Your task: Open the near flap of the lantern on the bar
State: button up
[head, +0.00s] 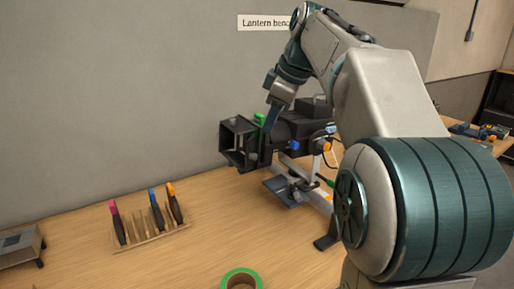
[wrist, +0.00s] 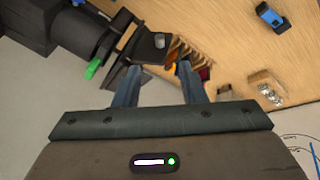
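The black lantern (head: 290,128) is mounted on a grey bar (head: 318,195) over the bench, its flapped front end facing left. The flaps (head: 236,142) form a dark, box-like frame there. In the wrist view the lantern body (wrist: 88,32) is at upper left, and a dark flap (wrist: 146,48) with a small grey knob stands just beyond my fingertips. My gripper (wrist: 160,68) has its two fingers apart with nothing clearly held between them. In the head view my gripper (head: 268,126) points down beside the lantern's front; its fingers partly cover it. Contact cannot be told.
A green knob (head: 260,118) is on the lantern. A wooden rack (head: 150,236) with several coloured-handled tools stands at left on the bench. A roll of green tape (head: 242,279) lies at the front edge. A grey box (head: 20,246) is at far left. The bench between is clear.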

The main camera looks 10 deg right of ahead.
aim_at(253, 155)
jog(key=x, duration=1.1)
jog(key=shift+f, duration=0.1)
grip_shut()
